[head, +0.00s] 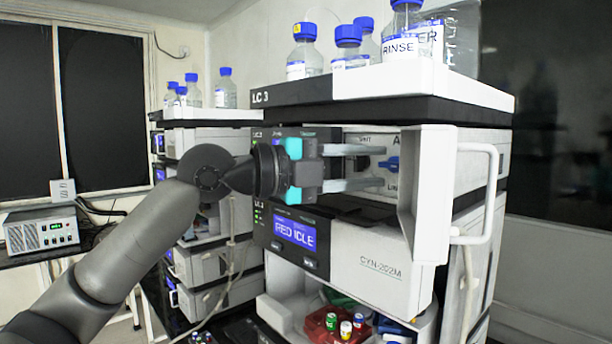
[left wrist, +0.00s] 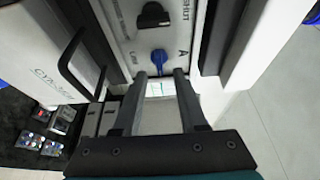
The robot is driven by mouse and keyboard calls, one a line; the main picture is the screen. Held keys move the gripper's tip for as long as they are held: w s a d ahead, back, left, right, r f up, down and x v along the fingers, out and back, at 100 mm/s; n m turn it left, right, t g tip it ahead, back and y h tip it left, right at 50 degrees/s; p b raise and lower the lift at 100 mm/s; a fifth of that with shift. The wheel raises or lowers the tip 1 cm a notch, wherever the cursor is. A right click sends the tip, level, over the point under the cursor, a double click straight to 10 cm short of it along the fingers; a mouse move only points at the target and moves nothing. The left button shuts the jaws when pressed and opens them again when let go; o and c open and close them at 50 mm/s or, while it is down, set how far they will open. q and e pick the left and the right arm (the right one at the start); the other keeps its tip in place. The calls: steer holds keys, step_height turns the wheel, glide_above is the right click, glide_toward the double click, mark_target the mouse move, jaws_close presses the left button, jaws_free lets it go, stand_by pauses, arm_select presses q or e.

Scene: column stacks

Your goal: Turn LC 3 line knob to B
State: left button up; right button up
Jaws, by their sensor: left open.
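The LC 3 stack (head: 262,97) stands at the right of the head view. Its blue line knob (head: 389,163) sits on a light panel in an open bay, with the letter A above it and LINE below. The knob (left wrist: 159,58) also shows in the left wrist view, with A to its right. My left gripper (head: 370,168) is open and level, its two fingers reaching into the bay. The fingertips (left wrist: 168,76) are just short of the knob, which lies nearer the left finger in the wrist view; I cannot tell whether they touch. My right gripper is out of view.
A black knob (left wrist: 153,15) marked SHUT is on the same panel. An open white door with a handle (head: 485,195) stands right of the bay. Bottles (head: 305,50) stand on top.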

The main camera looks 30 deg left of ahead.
arm_select(q)
steer(key=b+v, duration=0.6)
steer(key=v, duration=0.6)
steer(key=shift+s+a+b, duration=0.25)
steer(key=shift+a+b, duration=0.05)
